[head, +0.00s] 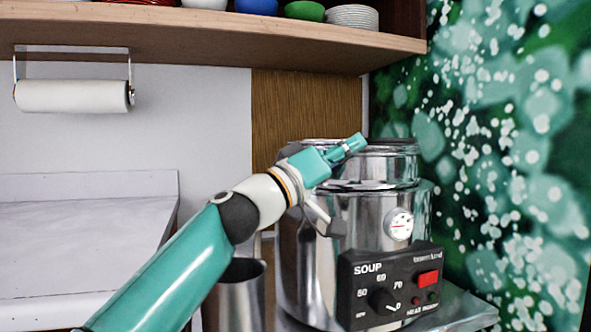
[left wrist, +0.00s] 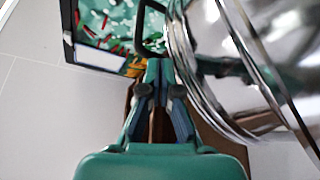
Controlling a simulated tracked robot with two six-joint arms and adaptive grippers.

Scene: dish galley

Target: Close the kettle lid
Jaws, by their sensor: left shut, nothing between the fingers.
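The soup kettle (head: 355,235) is a large shiny steel pot with a dial and a black control box on its front. Its narrower upper part (head: 378,170) has a dark rim; I cannot tell from here how far the lid is open. My left gripper (head: 350,145) is shut and empty, at the height of the kettle's top and overlapping it in the head view. In the left wrist view, the shut fingers (left wrist: 158,75) are beside curved, shiny metal (left wrist: 235,60) of the kettle or lid. A black loop, perhaps a handle (left wrist: 141,30), is just beyond the fingertips. My right gripper is not in view.
A metal pitcher (head: 240,292) stands left of the kettle, partly behind my left arm. A wooden shelf (head: 200,32) with bowls hangs above. A paper towel roll (head: 70,96) is on the wall. The white counter (head: 75,240) at left is clear.

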